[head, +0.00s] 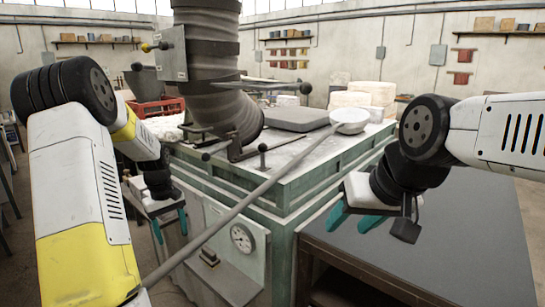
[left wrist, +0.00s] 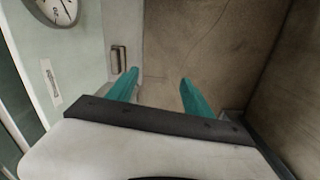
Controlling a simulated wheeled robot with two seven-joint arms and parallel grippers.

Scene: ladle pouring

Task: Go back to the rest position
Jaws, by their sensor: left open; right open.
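My left gripper (head: 170,227) hangs in front of the green furnace's front face, left of the dial gauge. Its teal fingers are apart with nothing between them, also in the left wrist view (left wrist: 158,92). My right gripper (head: 352,217) is above the dark table at the right, fingers apart and empty. A long-handled ladle (head: 350,118) rests its pale bowl at the right of the furnace top. Its grey handle slants down to the lower left, passing between my grippers, and its lower end is hidden by my left arm.
The furnace (head: 300,187) fills the middle, with a dial gauge (head: 242,238) on its front. A grey slab (head: 297,119) lies on top beside a thick duct (head: 208,60). The dark table (head: 450,250) at the right looks bare. Pale blocks (head: 365,95) stand behind.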

